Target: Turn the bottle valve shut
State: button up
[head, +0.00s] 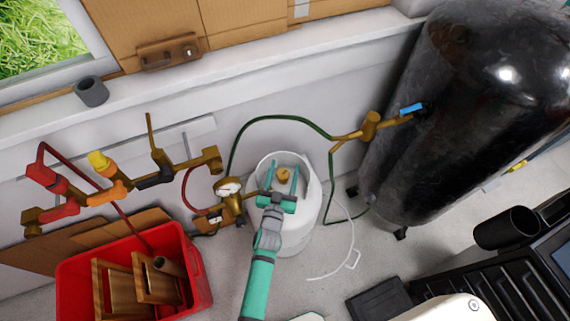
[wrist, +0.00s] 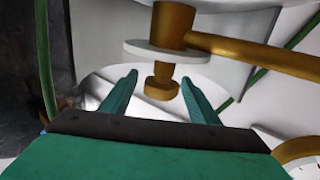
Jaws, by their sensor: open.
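The white gas bottle (head: 312,215) stands upright on the floor at the middle of the head view. Its brass valve knob (head: 284,175) is on top, inside the collar. In the wrist view the knob (wrist: 161,87) hangs below a brass stem (wrist: 174,22), with a brass pipe (wrist: 255,52) running off to the right. My gripper (head: 288,167) is over the bottle top, its teal fingers open on either side of the knob. In the wrist view the gap between the fingertips (wrist: 160,78) lines up with the knob. Visible gaps separate the knob from both fingers.
A brass regulator with a gauge (head: 229,188) sits left of the bottle. A valve manifold (head: 120,185) and red crate (head: 75,270) are further left. A green hose (head: 285,118) arches behind the bottle to a large black tank (head: 470,110). A white hose (head: 350,235) lies right.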

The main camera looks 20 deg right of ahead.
jog(key=shift+x, duration=1.2)
jog(key=shift+w, duration=0.1)
jog(key=c, duration=1)
jog(key=shift+f, duration=0.1)
jog(key=shift+c, duration=0.2)
